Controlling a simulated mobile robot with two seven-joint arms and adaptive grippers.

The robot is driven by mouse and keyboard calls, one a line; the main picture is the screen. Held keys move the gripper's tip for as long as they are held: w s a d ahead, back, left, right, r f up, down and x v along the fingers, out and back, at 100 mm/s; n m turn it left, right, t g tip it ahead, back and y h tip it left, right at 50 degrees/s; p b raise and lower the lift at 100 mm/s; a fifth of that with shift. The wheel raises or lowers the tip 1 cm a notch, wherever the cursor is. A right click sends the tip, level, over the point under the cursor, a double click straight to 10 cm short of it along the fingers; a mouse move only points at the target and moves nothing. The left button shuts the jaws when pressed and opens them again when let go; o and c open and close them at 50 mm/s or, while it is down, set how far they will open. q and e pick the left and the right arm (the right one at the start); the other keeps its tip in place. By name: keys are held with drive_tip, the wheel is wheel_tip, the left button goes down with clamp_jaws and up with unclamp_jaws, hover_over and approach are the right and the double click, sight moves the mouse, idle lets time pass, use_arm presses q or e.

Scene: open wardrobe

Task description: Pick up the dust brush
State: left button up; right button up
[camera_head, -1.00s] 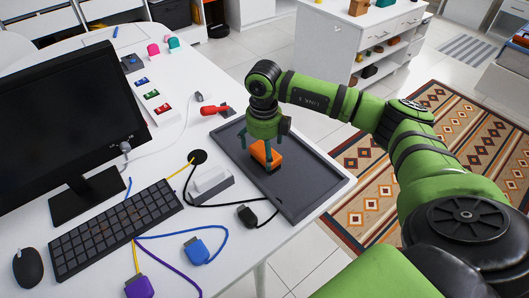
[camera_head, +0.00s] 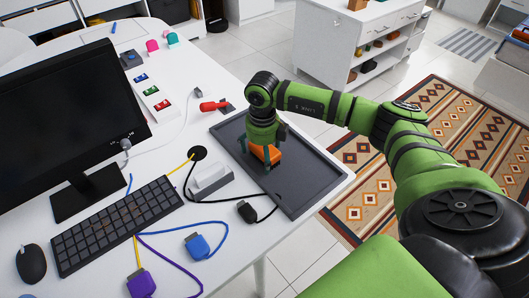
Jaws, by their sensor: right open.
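An orange block-like object (camera_head: 270,154), which I take to be the dust brush, lies on the dark grey tray (camera_head: 309,183) on the white desk. My right gripper (camera_head: 256,150) is open and points down at it from above. Its green fingers reach down at the sides of the orange object, and the hand hides its far part. I cannot tell whether the fingers touch it. My left gripper is not in view.
A red-handled item (camera_head: 212,105) lies by the tray's far left corner. A grey-white block (camera_head: 211,182), cables with a black plug (camera_head: 246,211), a keyboard (camera_head: 115,225) and a monitor (camera_head: 70,115) stand to the left. The tray's right part is clear.

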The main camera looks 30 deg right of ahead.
drive_tip(key=c, duration=1.3)
drive_tip(key=shift+r, duration=0.1)
drive_tip(key=shift+r+p, duration=0.2)
drive_tip(key=shift+p, duration=0.2)
wheel_tip(320, 180, up, 4)
drive_tip(key=b, duration=0.2)
drive_tip(key=shift+w+f+b, duration=0.1)
drive_tip(key=shift+f+b, duration=0.1)
drive_tip(key=shift+b, duration=0.15)
drive_tip(key=shift+s+d+r+b, duration=0.65)
drive_tip(key=shift+s+d+r, duration=0.5)
drive_tip(key=shift+s, duration=0.5)
drive_tip(key=shift+s+d+r+b, duration=0.6)
drive_tip(key=shift+s+d+r, duration=0.6)
drive_tip(key=shift+s, duration=0.45)
drive_tip(key=shift+s+d+r+b, duration=0.65)
drive_tip(key=shift+s+d+r, duration=0.3)
drive_tip(key=shift+s+r, duration=0.55)
drive_tip(key=shift+s+f, duration=0.15)
drive_tip(key=shift+f, duration=0.05)
